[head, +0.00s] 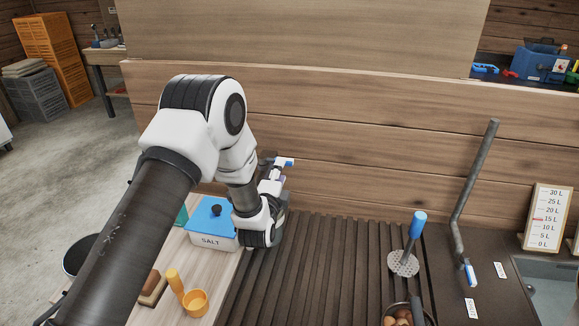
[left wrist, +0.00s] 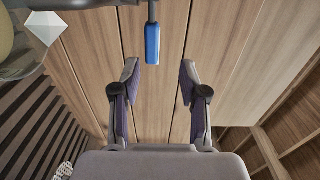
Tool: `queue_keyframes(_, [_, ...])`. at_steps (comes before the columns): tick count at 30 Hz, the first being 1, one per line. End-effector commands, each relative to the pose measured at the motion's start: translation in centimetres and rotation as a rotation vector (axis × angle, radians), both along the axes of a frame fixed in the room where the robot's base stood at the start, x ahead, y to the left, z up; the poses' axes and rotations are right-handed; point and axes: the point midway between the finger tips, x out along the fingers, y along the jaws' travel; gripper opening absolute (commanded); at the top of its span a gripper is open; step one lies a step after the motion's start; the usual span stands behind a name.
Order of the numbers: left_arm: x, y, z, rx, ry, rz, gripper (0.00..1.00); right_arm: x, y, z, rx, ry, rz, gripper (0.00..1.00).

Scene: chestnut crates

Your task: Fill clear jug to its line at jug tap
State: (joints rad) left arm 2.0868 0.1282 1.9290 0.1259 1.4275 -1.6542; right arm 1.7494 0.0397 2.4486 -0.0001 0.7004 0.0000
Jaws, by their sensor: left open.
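My left gripper (head: 273,181) is at the wooden back wall, just behind the salt box, and my wrist partly hides it. In the left wrist view the left gripper (left wrist: 157,82) is open, with nothing between its fingers. A blue lever (left wrist: 153,42) hangs from a dark fitting beyond the fingertips, apart from them. A small blue and white piece (head: 284,161) shows by the gripper in the head view; I cannot tell if it is that lever. My right gripper is not in view.
The white salt box with blue lid (head: 211,241) stands close to my left wrist. A bent grey pipe with blue lever (head: 470,272) stands at the right, near a litre scale board (head: 547,217).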

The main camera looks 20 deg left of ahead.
Motion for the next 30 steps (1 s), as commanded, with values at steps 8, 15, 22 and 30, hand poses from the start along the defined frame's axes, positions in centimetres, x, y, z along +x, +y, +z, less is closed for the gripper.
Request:
queue_keyframes(8, [0.6, 0.1, -2.0, -0.001, 0.000, 0.000, 0.44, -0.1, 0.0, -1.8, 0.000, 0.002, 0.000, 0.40])
queue_keyframes(15, [4.8, 1.1, -1.8, -0.001, -0.001, 0.000, 0.44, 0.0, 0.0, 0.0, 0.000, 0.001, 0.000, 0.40])
queue_keyframes(22, [7.5, 1.8, -2.1, -0.001, 0.002, -0.001, 0.44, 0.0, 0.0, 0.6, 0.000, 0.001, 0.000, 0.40])
queue_keyframes(30, [7.6, 1.8, -2.2, -0.001, 0.002, -0.001, 0.26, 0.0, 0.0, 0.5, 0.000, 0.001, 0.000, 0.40])
